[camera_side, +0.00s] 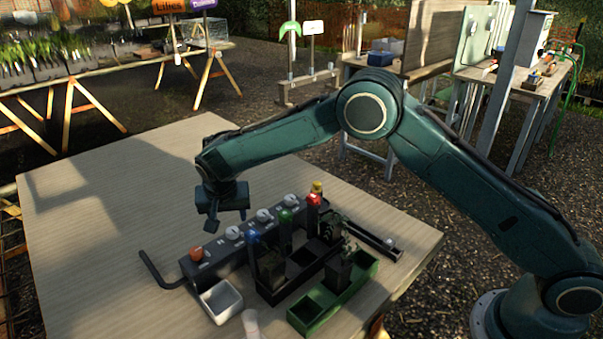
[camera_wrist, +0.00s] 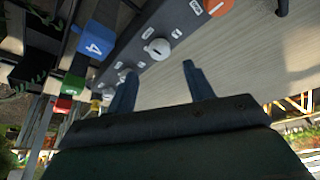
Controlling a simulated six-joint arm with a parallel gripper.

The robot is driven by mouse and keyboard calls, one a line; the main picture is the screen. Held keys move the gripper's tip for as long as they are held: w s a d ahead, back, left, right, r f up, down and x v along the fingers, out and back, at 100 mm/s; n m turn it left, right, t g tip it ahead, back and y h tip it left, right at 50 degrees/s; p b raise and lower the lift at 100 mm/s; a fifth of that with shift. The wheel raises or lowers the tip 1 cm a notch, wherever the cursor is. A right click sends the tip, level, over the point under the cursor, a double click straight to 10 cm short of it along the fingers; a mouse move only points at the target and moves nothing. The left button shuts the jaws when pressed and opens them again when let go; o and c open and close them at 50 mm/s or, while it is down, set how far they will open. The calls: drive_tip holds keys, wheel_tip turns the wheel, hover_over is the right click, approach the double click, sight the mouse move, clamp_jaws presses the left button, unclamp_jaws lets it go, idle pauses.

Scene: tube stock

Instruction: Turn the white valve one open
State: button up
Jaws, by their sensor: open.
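A dark manifold bar (camera_side: 214,253) lies on the table with a row of knobs. An orange knob (camera_side: 196,253) is at its near left end. White valve knobs follow along it: the nearest (camera_side: 232,232), a middle one (camera_side: 264,215) and a far one (camera_side: 291,199). I cannot read which is number one. My gripper (camera_side: 227,216) points down above the table, just behind the bar near the white knobs, open and empty. In the wrist view its fingers (camera_wrist: 158,69) are apart, and a white knob (camera_wrist: 158,48) with a dark slot shows beyond them, untouched.
A blue cube marked 4 (camera_wrist: 95,40), and green (camera_side: 286,216), red (camera_side: 313,199) and yellow (camera_side: 318,187) tops, stand beside the bar. A white tray (camera_side: 221,302) and green planter (camera_side: 335,301) are in front. The table's left side is clear.

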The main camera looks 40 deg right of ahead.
sight(232, 230)
drive_tip(key=x, duration=0.7)
drive_tip(key=shift+w+d+f, duration=0.1)
drive_tip(key=c, duration=1)
